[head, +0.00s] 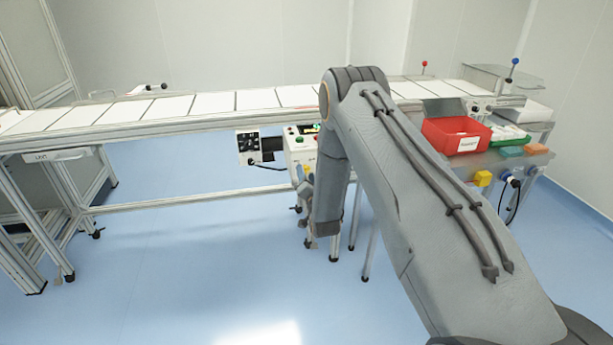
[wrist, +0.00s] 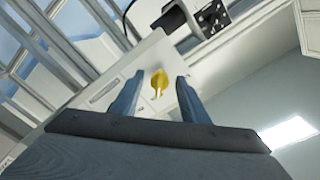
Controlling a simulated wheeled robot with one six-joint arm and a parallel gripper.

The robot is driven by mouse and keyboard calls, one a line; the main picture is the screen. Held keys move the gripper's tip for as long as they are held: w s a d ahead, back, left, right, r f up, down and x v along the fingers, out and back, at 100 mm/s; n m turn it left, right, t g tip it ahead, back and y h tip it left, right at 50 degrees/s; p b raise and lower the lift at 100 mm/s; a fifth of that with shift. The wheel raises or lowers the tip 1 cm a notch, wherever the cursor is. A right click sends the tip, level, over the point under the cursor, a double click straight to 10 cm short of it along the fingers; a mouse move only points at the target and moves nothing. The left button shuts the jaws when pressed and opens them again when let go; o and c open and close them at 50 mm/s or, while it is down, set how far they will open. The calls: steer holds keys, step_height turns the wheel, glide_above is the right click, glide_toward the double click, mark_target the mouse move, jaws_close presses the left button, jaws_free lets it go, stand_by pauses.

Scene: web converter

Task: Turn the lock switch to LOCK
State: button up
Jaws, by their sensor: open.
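A yellow switch handle (wrist: 159,79) sits on the pale face of a control box (wrist: 138,64) in the wrist view, and it looks like the lock switch. I cannot read its label or tell its position. My gripper (wrist: 160,88) is open, with one finger to each side of the yellow handle in the picture. I see no clear contact. The control box also shows in the head view (head: 297,142), under the conveyor, with its right side hidden by my arm.
A black-and-white switch panel (head: 248,147) hangs left of the control box. The long conveyor (head: 200,105) runs above. The blue floor in front is clear.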

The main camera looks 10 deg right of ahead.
steer(key=c, duration=1)
steer(key=shift+n, duration=0.4)
steer(key=n+b, duration=0.1)
steer(key=n, duration=0.4)
steer(key=n+b, duration=0.1)
steer(key=n, duration=0.5)
steer(key=n+b, duration=0.1)
steer(key=n, duration=0.5)
steer(key=shift+d+b, duration=0.3)
steer(key=o, duration=1)
